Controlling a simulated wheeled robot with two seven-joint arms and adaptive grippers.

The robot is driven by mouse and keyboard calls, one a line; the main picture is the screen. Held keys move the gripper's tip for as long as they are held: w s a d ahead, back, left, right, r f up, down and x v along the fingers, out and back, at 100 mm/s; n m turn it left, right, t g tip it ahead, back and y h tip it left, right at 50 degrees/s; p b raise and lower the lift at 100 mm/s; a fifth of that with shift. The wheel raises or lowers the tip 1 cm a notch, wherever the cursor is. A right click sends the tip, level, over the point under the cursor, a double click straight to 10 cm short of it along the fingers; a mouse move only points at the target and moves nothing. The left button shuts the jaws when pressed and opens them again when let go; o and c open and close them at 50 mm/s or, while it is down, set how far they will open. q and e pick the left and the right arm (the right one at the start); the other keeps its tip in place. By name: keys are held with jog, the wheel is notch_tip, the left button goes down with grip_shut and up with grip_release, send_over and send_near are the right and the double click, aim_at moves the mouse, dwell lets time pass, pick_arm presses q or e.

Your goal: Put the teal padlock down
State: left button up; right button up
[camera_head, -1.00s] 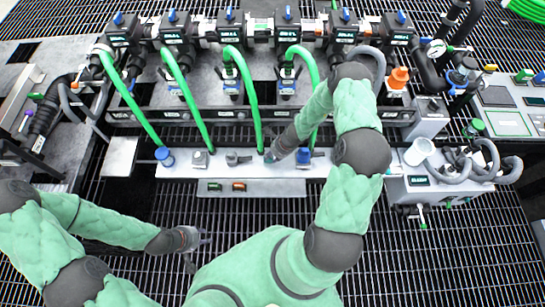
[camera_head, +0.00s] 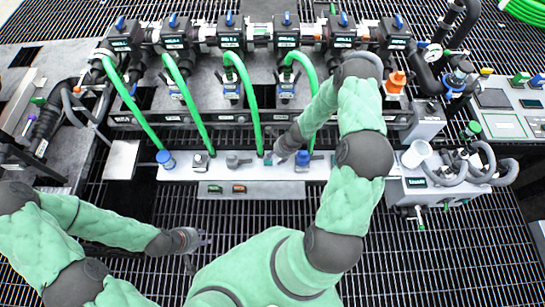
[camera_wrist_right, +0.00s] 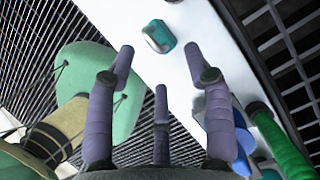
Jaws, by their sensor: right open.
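The teal padlock (camera_wrist_right: 158,37) lies on the pale strip (camera_wrist_right: 185,15) in the right wrist view, just beyond my fingertips. My right gripper (camera_wrist_right: 158,68) is open, its fingers spread and empty, with a gap between them and the padlock. In the head view my right gripper (camera_head: 278,157) is low over the pale strip (camera_head: 180,173), and the padlock is too small there to make out surely. My left gripper (camera_head: 203,241) hangs over the dark grating at lower left; its fingers are too small to judge.
Several green hoses (camera_head: 188,103) arch down to the strip near my right gripper. A blue fitting (camera_head: 302,161) is close on its right, a grey one (camera_head: 236,160) to its left. Two small coloured pieces (camera_head: 239,188) sit on the front ledge. Open grating (camera_head: 290,213) lies in front.

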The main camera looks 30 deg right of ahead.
jog(key=p+v, duration=0.4)
jog(key=v, duration=0.4)
jog(key=s+a+n+g, duration=0.1)
jog(key=s+a+n, duration=0.3)
jog(key=a+n, duration=0.3)
jog(key=s+a+n, duration=0.5)
jog(key=a+n, duration=0.3)
jog(key=n, duration=0.1)
jog(key=s+a+r+n+g, duration=0.1)
jog(key=s+a+n, duration=0.4)
jog(key=a+n, duration=0.3)
jog(key=shift+g+y, duration=0.3)
jog(key=shift+y, duration=0.1)
